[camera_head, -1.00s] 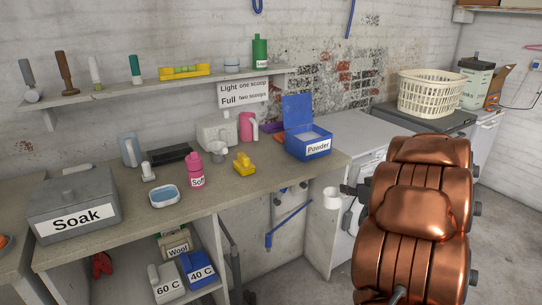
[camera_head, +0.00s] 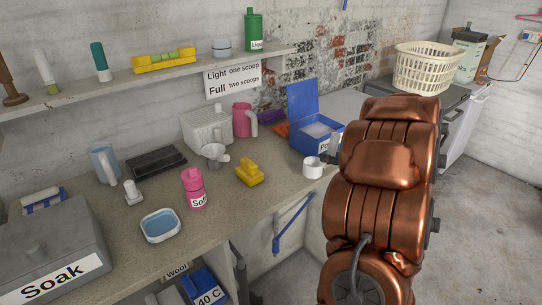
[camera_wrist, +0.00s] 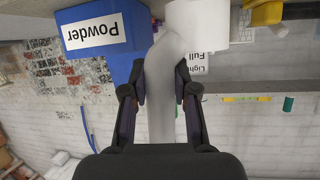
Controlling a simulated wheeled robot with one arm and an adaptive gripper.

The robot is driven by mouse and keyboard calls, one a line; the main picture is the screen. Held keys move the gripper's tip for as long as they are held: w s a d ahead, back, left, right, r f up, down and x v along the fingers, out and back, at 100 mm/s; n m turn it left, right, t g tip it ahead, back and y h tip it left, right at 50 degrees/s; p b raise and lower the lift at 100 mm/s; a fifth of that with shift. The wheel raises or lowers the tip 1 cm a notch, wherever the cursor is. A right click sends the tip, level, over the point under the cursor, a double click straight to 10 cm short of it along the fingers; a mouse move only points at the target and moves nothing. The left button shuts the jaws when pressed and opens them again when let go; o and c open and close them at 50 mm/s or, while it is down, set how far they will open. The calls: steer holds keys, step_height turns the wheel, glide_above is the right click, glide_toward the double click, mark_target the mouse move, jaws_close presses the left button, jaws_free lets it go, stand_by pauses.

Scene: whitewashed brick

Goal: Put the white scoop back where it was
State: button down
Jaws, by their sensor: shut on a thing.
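My gripper (camera_wrist: 167,85) is shut on the handle of the white scoop (camera_wrist: 200,22). In the head view the white scoop (camera_head: 314,168) is upright beside the table's right front edge, in front of the blue Powder box, and hides part of its label. Only a dark bit of my gripper (camera_head: 332,160) shows there, behind my copper arm. The open blue Powder box (camera_head: 310,138) stands at the table's right end, its lid raised and pale powder inside. In the wrist view, which is upside down, the Powder box (camera_wrist: 75,50) is left of the scoop.
A yellow object (camera_head: 249,172), a grey cup (camera_head: 214,153), a pink jug (camera_head: 241,120) and a pink Soft bottle (camera_head: 194,188) stand on the table (camera_head: 262,200). A blue-white tray (camera_head: 161,226) and the Soak box (camera_head: 50,260) are farther left. Bare tabletop lies right of the yellow object.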

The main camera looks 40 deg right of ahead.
mark_target(314, 158)
steer(key=shift+w+a+r+p+x, duration=0.25)
steer(key=shift+a+p+x, duration=0.25)
steer(key=shift+x, duration=2.3)
steer(key=shift+w+a+r+p+x, duration=0.1)
steer(key=shift+a+r+p+x, duration=0.25)
steer(key=shift+x, duration=2.4)
steer(key=shift+w+a+r+p+x, duration=0.15)
steer(key=shift+a+p+x, duration=0.4)
steer(key=shift+x, duration=2.25)
steer(key=shift+d+f, duration=0.1)
steer(key=shift+f, duration=0.05)
steer(key=c, duration=0.9)
jaws_free()
steer(key=b+v, duration=0.1)
steer(key=v, duration=1.1)
steer(key=shift+d+b, duration=0.1)
steer(key=shift+b, duration=0.2)
